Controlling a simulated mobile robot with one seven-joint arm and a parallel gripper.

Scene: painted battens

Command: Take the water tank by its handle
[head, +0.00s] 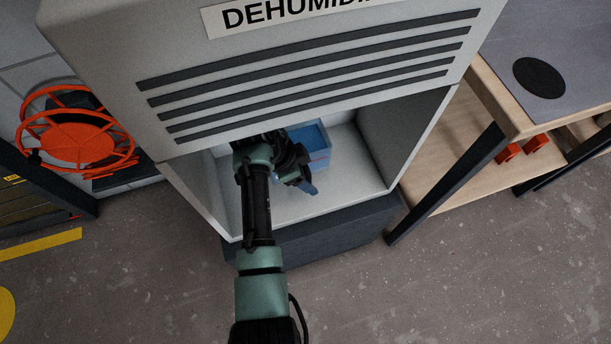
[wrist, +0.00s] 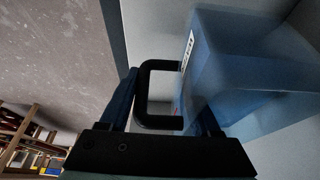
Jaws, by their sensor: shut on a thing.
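The water tank (head: 312,140) is a translucent blue box inside the open lower bay of the white dehumidifier (head: 300,75). In the wrist view the tank (wrist: 245,70) fills the right side, with a pale label on its edge. Its black U-shaped handle (wrist: 143,95) stands out from its near side. My gripper (head: 303,178) is in the bay at the tank's front. In the wrist view the blue fingers of my gripper (wrist: 163,105) lie on either side of the handle, shut on it. The exact contact is partly hidden by the gripper body.
The bay has side walls and a floor (head: 345,185) close around the tank. A wooden workbench (head: 490,95) with dark legs stands at the right. An orange reel (head: 78,140) hangs at the left beside a dark rack. Concrete floor (head: 420,295) is clear in front.

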